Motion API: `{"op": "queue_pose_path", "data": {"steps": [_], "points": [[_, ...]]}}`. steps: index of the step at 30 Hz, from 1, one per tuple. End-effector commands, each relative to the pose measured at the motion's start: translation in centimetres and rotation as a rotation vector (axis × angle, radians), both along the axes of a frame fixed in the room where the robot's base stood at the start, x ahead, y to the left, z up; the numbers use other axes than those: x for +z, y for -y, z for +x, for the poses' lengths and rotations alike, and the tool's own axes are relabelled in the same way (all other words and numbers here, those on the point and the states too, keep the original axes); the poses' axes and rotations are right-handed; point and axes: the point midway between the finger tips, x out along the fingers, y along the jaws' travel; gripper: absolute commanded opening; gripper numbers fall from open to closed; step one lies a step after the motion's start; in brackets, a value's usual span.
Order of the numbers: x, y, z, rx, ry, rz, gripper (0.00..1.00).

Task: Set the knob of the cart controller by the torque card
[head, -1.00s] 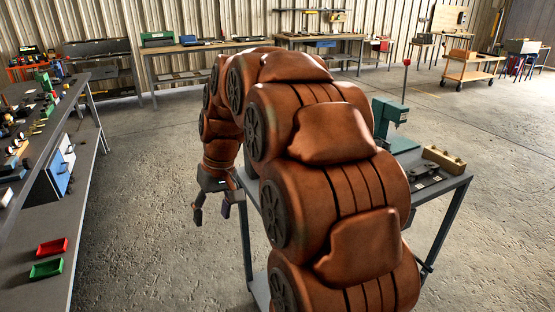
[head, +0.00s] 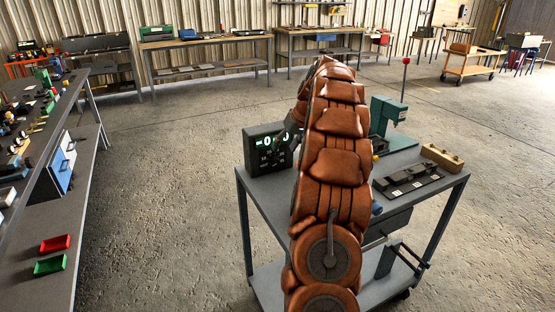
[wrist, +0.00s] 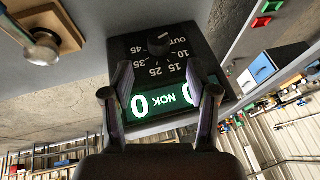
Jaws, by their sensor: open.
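The cart controller (head: 252,158) is a dark box with a lit green display, standing at the left back of the grey cart. In the wrist view the controller (wrist: 120,45) shows a round black knob (wrist: 159,43) ringed by printed numbers from 10 to 45 and "OUT". Its display (wrist: 165,101) reads NOK between large zeros. I cannot identify the torque card.
The cart top (head: 262,192) also carries a green press (head: 388,115), a dark block with white labels (head: 408,182) and a wooden block (head: 442,157). A bench with red (head: 55,244) and green (head: 49,265) trays stands left. Floor between is clear.

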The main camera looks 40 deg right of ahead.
Motion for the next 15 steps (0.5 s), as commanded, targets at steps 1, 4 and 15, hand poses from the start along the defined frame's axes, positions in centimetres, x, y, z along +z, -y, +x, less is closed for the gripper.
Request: {"op": "queue_pose_path", "data": {"steps": [1,4,15], "points": [[-0.1,0.2,0.0,-0.002,0.000,-0.001,0.59],[-0.5,0.3,0.2,-0.002,0.001,-0.001,0.59],[-4.5,-0.2,2.1,-0.001,0.000,0.002,0.59]]}}
